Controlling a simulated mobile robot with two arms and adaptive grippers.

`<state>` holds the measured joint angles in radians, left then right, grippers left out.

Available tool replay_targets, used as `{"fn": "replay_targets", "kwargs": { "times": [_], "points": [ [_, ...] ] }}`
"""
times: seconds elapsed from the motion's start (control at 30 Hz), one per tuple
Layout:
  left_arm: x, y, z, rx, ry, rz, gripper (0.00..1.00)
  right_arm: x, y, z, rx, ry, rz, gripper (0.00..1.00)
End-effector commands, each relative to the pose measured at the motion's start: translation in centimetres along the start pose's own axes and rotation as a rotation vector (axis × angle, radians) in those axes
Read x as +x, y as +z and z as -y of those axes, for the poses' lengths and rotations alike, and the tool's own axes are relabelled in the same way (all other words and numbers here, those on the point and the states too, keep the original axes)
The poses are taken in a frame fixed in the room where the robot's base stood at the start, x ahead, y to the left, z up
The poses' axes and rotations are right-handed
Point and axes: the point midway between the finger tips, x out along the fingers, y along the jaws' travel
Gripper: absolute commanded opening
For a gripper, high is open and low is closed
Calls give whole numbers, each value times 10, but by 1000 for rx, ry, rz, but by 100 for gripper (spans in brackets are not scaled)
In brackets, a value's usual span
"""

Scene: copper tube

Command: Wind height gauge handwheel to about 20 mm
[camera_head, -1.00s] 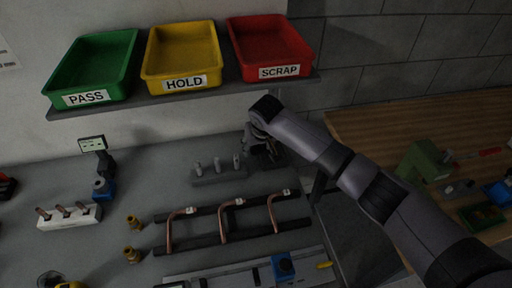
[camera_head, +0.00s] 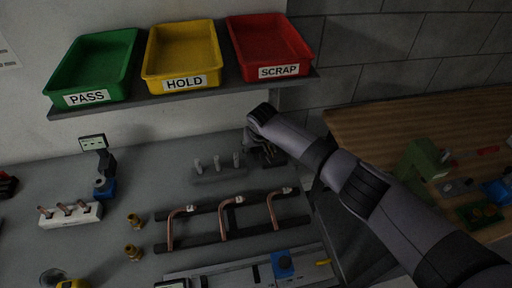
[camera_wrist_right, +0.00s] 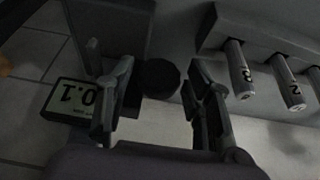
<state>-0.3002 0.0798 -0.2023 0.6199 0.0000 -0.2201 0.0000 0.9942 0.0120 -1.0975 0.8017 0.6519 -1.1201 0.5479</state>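My right gripper (camera_wrist_right: 160,100) is open in the right wrist view, one finger on each side of a dark round knob (camera_wrist_right: 160,78), which looks like the height gauge handwheel. I cannot tell whether the fingers touch it. Next to it is a dark block of the gauge (camera_wrist_right: 115,30) and a small lit display (camera_wrist_right: 70,110). Its digits appear turned around, with a 0 and a 1. In the head view my right gripper (camera_head: 268,155) is at the back right of the grey bench, and the gauge is mostly hidden there. My left gripper is out of view.
A block with numbered pegs (camera_head: 218,172) stands just left of the gripper. In front lies a rack with bent copper tubes (camera_head: 225,230). A shelf with green, yellow (camera_head: 182,52) and red bins is above. A wooden table (camera_head: 420,118) is at the right.

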Motion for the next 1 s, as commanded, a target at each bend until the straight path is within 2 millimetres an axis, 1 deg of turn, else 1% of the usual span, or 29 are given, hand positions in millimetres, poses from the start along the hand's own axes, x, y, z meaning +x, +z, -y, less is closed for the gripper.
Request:
{"fn": "replay_targets", "kwargs": {
  "times": [0.07,0.57,0.7,0.83,1.0],
  "points": [
    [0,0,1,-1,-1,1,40,0,0,0,0,0,0,40],
    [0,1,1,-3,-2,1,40,0,0,0,1,0,1,6],
    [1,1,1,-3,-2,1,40,0,0,1,-7,15,1,6],
    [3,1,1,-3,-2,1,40,2,1,4,-42,94,2,6],
    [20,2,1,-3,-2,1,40,6,3,6,-112,266,2,6]
  ]
}}
